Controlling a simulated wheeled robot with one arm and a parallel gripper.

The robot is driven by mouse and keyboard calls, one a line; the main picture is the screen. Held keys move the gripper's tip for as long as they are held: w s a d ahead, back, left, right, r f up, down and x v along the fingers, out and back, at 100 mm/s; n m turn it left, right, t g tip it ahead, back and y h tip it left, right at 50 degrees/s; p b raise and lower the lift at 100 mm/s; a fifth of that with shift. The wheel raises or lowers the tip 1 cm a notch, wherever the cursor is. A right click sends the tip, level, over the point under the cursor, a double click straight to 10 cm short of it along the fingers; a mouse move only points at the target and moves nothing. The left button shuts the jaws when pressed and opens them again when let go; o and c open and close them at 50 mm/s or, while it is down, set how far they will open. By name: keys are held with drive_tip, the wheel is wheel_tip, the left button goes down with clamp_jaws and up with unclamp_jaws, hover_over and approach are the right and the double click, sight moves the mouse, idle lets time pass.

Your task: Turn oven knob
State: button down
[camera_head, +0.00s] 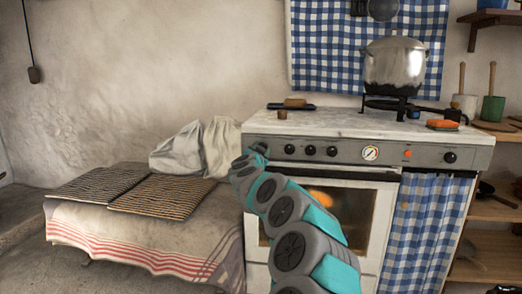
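The oven (385,208) stands at the right of the view, with a glass door and an orange glow inside. Its grey control panel (345,149) has small black knobs: three in a row at the left (289,149) (310,150) (332,151) and one at the far right (450,157). A round gauge (370,152) and an orange light (407,153) sit between them. My gripper (257,150) is at the left end of the panel, left of the visible knobs. It may cover another knob there. I cannot tell whether it touches the panel or how far its fingers are open.
A metal pot (394,65) sits on a burner on the stovetop (340,124). Left of the oven, a cloth-covered bench (200,235) holds two woven racks (160,196) and grey sacks (190,150). A checked curtain (425,225) hangs right of the door, beside wooden shelves (493,208).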

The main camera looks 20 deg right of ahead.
drive_tip(key=m+b, duration=0.1)
drive_tip(key=m, duration=0.4)
drive_tip(key=shift+f+m, duration=0.15)
drive_tip(key=shift+m, duration=0.15)
drive_tip(key=m+b, duration=0.2)
drive_tip(key=m, duration=0.3)
drive_tip(key=m+b, duration=0.2)
drive_tip(key=m, duration=0.3)
drive_tip(key=shift+m+b, duration=0.3)
drive_tip(key=shift+m, duration=0.1)
drive_tip(key=shift+m+b, duration=0.8)
drive_tip(key=shift+m, duration=1.5)
drive_tip(key=shift+d, duration=0.1)
drive_tip(key=shift+c, duration=1.8)
unclamp_jaws()
drive_tip(key=shift+s, duration=0.1)
